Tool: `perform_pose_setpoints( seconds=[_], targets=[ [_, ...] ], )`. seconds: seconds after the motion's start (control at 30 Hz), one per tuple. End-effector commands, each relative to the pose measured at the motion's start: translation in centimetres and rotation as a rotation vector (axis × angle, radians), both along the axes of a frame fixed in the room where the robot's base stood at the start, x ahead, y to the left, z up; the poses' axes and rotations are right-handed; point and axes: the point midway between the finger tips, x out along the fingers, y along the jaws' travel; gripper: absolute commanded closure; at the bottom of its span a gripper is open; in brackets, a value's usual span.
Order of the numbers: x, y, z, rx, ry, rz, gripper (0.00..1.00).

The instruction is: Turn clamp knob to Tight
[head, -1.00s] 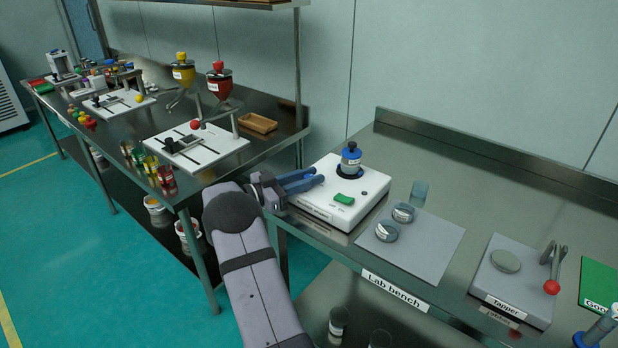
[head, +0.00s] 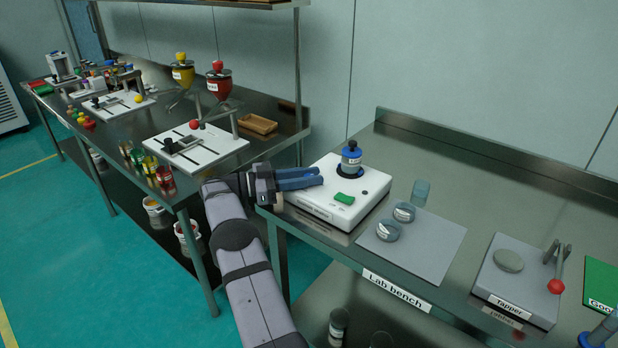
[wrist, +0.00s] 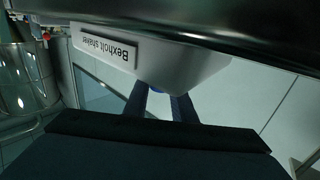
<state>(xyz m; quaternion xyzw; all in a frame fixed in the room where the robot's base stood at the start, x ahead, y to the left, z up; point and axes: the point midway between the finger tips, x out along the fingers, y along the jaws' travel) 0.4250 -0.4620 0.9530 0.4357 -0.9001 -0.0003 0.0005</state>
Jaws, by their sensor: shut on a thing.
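The white shaker (head: 343,207) stands at the left end of the lab bench, with a green switch (head: 344,198) on top. A sieve stack (head: 351,159) with blue bands and a black top sits upright on it. My gripper (head: 318,177) is at the shaker's left side, fingers pointing right. In the wrist view a small blue part, which I take for the clamp knob (wrist: 157,91), shows between the fingers by the shaker's wall. The gripper is shut on it. The knob is mostly hidden, and I cannot read its setting. The shaker's label (wrist: 108,46) appears upside down there.
Right of the shaker, a grey mat (head: 425,262) holds round lidded dishes, with a bluish glass jar (head: 420,192) behind. A tapper (head: 515,280) with a red-ended lever stands farther right. The left bench (head: 215,170) with another device lies close behind my arm.

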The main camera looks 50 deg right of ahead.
Motion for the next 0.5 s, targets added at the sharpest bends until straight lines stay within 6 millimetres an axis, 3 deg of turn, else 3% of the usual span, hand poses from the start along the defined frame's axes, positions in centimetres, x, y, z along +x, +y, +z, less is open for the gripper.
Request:
perform_pose_setpoints(
  seconds=[0.17,0.2,0.27,0.5],
  targets=[
    [0.07,-0.01,0.26,-0.004,-0.003,0.002,0.99],
    [0.07,-0.01,0.26,-0.004,-0.003,0.002,0.69],
    [0.06,-0.01,0.23,-0.004,-0.003,0.002,0.58],
    [0.03,0.02,0.08,-0.001,-0.002,0.001,0.58]
  ],
)
